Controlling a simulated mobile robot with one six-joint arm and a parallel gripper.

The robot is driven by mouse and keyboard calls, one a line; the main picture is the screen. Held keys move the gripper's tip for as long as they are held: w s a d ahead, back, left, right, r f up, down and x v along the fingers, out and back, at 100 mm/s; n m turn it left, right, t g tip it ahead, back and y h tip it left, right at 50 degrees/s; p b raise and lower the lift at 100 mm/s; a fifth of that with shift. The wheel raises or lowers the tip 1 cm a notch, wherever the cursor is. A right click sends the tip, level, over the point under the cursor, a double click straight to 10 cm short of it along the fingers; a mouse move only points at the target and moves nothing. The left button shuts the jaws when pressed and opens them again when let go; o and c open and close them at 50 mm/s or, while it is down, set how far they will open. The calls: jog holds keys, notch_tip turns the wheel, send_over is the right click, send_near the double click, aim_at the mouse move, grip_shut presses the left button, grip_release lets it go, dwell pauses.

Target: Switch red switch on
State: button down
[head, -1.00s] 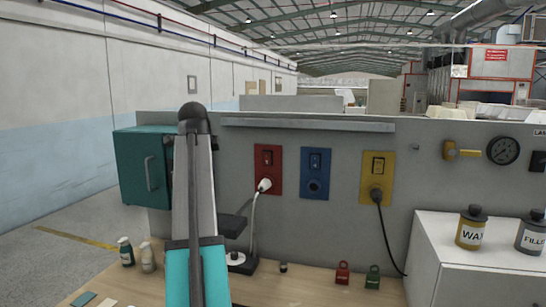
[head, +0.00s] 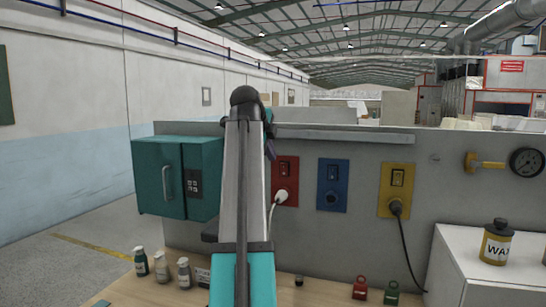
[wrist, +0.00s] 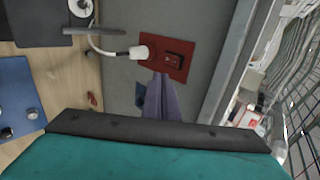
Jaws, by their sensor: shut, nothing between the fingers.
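The red panel (head: 287,198) is on the grey wall, with the red switch (head: 285,170) above a socket holding a white plug (head: 281,196). In the wrist view the red panel (wrist: 152,41) appears turned sideways, with its switch (wrist: 174,60) beside the white plug (wrist: 138,52). My gripper (wrist: 160,77) is shut and empty, its tips pointing at the panel close to the switch. Contact cannot be told. In the head view my gripper (head: 270,150) shows partly past my arm, just left of the panel's upper part. The rocker's position is too small to read.
A blue panel (head: 332,172) and a yellow panel (head: 384,204) are to the right. A grey ledge (head: 345,136) runs above them. A teal cabinet (head: 158,180) is at left. Bottles (head: 162,270) and padlocks (head: 360,288) stand on the bench.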

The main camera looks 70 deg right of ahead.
aim_at(283, 164)
jog(key=shift+w+d+f+p, duration=0.1)
jog(key=shift+d+f+p, duration=0.75)
jog(key=shift+d, duration=1)
jog(key=shift+w+d+f+p, duration=0.1)
jog(key=shift+d+f+p, duration=0.7)
jog(key=shift+d, duration=1.05)
jog(key=shift+d+f+p, duration=0.55)
jog(key=shift+d+f, duration=0.6)
jog(key=shift+d, duration=0.7)
jog(key=shift+s+d+r, duration=0.15)
jog(key=shift+s+d, duration=0.15)
jog(key=shift+s, duration=0.1)
jog(key=shift+w+a, duration=0.2)
jog(key=shift+w, duration=0.35)
jog(key=shift+s+r+p, duration=0.1)
jog(key=shift+r+p, duration=0.3)
jog(key=shift+r, duration=0.3)
